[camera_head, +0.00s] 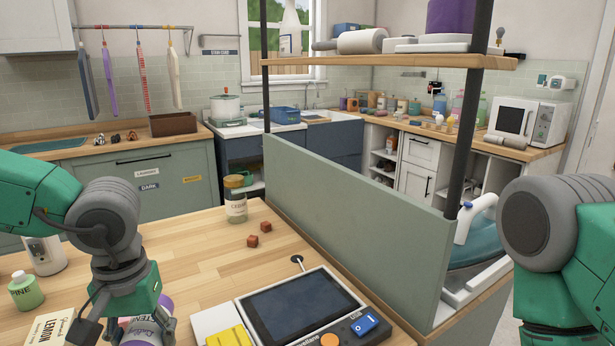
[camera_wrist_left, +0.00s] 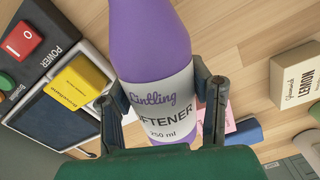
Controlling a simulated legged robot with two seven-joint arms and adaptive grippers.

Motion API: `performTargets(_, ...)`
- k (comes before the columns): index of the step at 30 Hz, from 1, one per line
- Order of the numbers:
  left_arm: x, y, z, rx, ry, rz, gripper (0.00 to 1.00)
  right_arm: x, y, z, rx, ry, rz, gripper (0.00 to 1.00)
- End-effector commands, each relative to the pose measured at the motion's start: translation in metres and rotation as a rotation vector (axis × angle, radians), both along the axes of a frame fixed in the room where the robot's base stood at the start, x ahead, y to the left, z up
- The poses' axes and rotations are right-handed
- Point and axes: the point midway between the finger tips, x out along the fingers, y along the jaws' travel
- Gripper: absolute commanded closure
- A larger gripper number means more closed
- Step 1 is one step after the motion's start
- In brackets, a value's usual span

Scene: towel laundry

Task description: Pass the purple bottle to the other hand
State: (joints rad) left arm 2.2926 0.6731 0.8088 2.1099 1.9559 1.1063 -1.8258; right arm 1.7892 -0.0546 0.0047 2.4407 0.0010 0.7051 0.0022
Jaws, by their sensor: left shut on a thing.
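The purple bottle (camera_wrist_left: 152,45) has a white label reading "SOFTENER" and sits between the two fingers of my left gripper (camera_wrist_left: 160,100) in the left wrist view. The fingers touch its sides at the label. In the head view the bottle (camera_head: 147,330) shows only in part at the bottom left, below my left gripper (camera_head: 125,315), over the wooden counter. I cannot tell whether its base touches the counter. My right arm comes in at the right edge of the head view, but its gripper is out of view.
A tablet device (camera_head: 303,305) with a yellow block (camera_head: 230,336) stands right of the bottle. A cedar jar (camera_head: 236,207) is behind. A green divider panel (camera_head: 345,225) bounds the counter's right side.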

Motion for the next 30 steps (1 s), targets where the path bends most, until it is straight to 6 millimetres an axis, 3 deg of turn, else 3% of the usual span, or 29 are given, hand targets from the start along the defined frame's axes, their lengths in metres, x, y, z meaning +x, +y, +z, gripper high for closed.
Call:
performTargets(5,-0.002,-0.005,-0.004,-0.006,-0.009,-0.170,0.94,0.000,0.000,0.000,0.000,0.000,0.000,0.29)
performTargets(14,0.005,-0.011,0.001,-0.004,-0.013,-0.196,0.94,0.000,0.000,0.000,0.000,0.000,0.000,0.29)
performTargets(30,0.097,-0.095,0.078,-0.004,-0.007,-0.249,0.94,0.000,0.000,0.000,0.000,0.000,0.000,0.29)
